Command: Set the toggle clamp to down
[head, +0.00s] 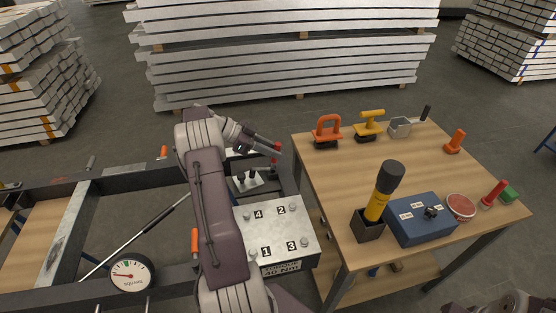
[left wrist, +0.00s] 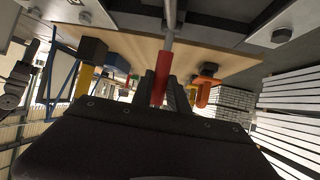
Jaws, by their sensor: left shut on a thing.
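The toggle clamp's red handle (left wrist: 161,82) sits between my left gripper's fingers (left wrist: 174,96) in the left wrist view. Its bare metal rod (left wrist: 170,22) runs up to the top edge of that view. In the head view my left gripper (head: 268,147) is shut on the handle, with red (head: 275,157) showing at the fingertips beside the workbench's left edge. The clamp's base and most of its lever are hidden or too small to make out, so I cannot tell its exact angle.
A numbered torque plate (head: 276,229) lies right of my left arm. A dial gauge (head: 131,273) stands at lower left. The wooden workbench (head: 336,178) at right carries a flashlight-like tool (head: 385,185), a blue box (head: 419,225) and several hand tools. Stacked bars (head: 285,60) stand behind.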

